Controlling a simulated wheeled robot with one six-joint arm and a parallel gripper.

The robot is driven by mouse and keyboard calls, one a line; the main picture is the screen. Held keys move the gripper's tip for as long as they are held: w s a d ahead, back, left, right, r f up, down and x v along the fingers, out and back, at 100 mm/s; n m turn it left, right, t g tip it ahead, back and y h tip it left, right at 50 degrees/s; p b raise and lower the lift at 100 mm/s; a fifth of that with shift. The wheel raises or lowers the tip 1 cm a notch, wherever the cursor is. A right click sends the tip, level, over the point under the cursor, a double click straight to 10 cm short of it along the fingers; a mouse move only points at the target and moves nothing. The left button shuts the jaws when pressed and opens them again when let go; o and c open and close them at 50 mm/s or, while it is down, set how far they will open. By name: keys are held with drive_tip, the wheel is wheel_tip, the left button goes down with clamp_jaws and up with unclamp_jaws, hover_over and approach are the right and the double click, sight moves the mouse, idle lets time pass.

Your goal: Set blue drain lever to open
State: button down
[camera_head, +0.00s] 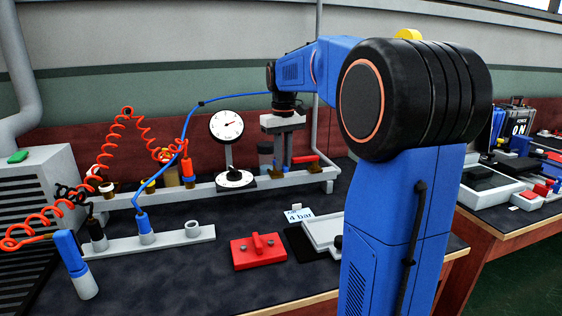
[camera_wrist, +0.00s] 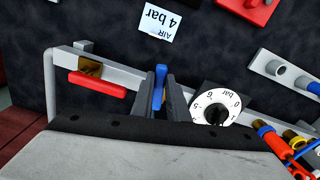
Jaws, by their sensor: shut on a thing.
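The blue drain lever (camera_wrist: 160,74) shows in the wrist view between the two dark fingers of my gripper (camera_wrist: 159,90). The fingers are shut on it. Its visible end points up in the picture, roughly across the grey rail. Its pivot is hidden below the fingers and the gripper body. In the head view my gripper (camera_head: 285,152) reaches down to the rail (camera_head: 207,191) from above, left of a red lever (camera_head: 304,160). I cannot make out the blue lever there.
The red lever (camera_wrist: 97,84) lies along the rail on one side of my gripper. A white regulator dial (camera_wrist: 222,107) stands close on the other side. A pressure gauge (camera_head: 227,125), coiled red hoses and a blue hose are to the left. A "4 bar" card (camera_head: 299,214) lies in front.

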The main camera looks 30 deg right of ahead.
drive_tip(key=shift+w+d+n, duration=0.1)
drive_tip(key=shift+d+n, duration=0.35)
drive_tip(key=shift+n, duration=0.7)
drive_tip(key=shift+w+d+n, duration=0.1)
drive_tip(key=shift+d+n, duration=0.35)
drive_tip(key=shift+n, duration=0.65)
drive_tip(key=shift+w+d+n, duration=0.1)
drive_tip(key=shift+d+n, duration=0.35)
drive_tip(key=shift+n, duration=0.7)
drive_tip(key=c, duration=1.7)
unclamp_jaws()
